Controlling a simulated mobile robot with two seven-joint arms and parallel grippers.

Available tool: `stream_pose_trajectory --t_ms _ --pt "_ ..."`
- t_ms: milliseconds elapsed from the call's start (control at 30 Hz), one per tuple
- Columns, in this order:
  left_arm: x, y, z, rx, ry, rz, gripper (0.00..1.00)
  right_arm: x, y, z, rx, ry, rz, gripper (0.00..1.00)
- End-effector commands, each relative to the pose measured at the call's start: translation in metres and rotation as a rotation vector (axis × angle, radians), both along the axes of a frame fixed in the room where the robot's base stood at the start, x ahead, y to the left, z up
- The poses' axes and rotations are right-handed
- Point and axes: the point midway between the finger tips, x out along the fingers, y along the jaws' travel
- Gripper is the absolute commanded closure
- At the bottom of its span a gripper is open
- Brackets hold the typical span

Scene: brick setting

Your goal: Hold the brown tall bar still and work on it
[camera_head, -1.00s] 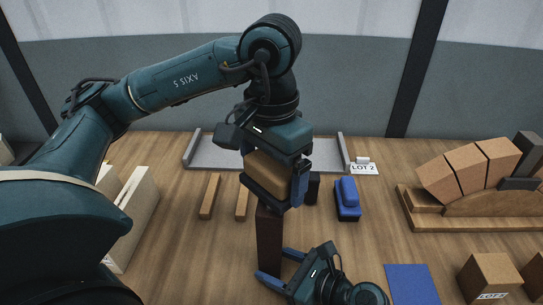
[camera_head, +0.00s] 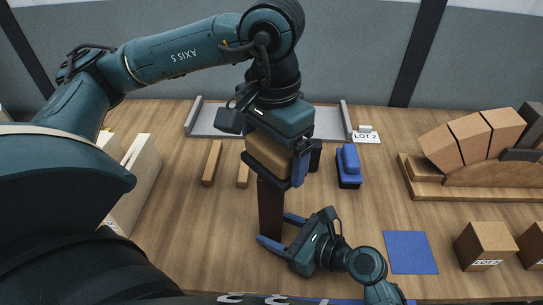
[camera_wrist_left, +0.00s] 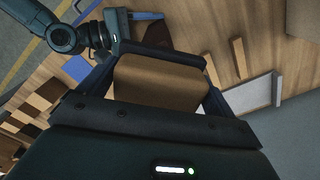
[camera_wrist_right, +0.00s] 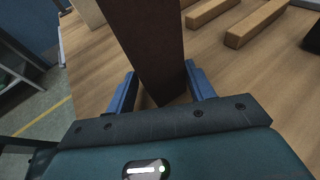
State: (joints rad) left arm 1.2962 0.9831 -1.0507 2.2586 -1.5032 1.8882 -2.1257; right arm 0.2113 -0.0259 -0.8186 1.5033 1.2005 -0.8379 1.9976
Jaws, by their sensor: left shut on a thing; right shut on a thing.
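The brown tall bar (camera_head: 270,212) stands upright on the table; it also shows large in the right wrist view (camera_wrist_right: 152,50). My right gripper (camera_head: 277,229) is shut on it near its foot, with a blue finger on either side. My left gripper (camera_head: 272,172) is shut on a tan block (camera_head: 268,153), directly above the bar. The block fills the jaws in the left wrist view (camera_wrist_left: 160,82). The bar's top end is hidden behind the left gripper, so I cannot tell whether block and bar touch.
Two wooden strips (camera_head: 212,163) and a blue-topped block (camera_head: 348,165) lie behind. A grey tray (camera_head: 205,120) stands at the back. A blue mat (camera_head: 410,252), labelled cubes (camera_head: 485,245) and a brick arch on a wooden base (camera_head: 475,190) are at right. Pale boards (camera_head: 140,180) stand at left.

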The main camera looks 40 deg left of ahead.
Motion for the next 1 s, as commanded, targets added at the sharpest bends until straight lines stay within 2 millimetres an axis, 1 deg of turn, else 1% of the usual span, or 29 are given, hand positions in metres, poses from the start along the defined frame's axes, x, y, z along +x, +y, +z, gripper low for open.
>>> stream_pose_trajectory --t_ms 133,200,233,300,833,1000 --pt "0.012 0.007 0.0 0.0 0.002 0.003 0.34 0.0 0.0 0.001 0.002 -0.003 0.0 0.59" --pt "0.012 0.007 0.004 0.001 0.0 0.0 0.34 0.0 0.0 0.001 0.001 -0.003 0.0 0.59" --pt "0.013 0.006 0.014 -0.001 -0.007 0.0 0.34 0.0 0.0 0.001 0.001 -0.003 0.0 0.59" --pt "0.012 0.006 0.026 -0.001 -0.004 -0.001 0.34 0.0 0.0 0.001 0.001 -0.002 0.0 0.59" --pt "0.012 0.006 0.074 0.001 -0.004 0.0 0.34 0.0 0.0 0.001 0.001 -0.001 -0.001 0.59" --pt "0.011 0.007 0.082 0.001 -0.001 -0.001 0.34 0.0 0.0 0.0 0.001 -0.001 0.0 0.59"
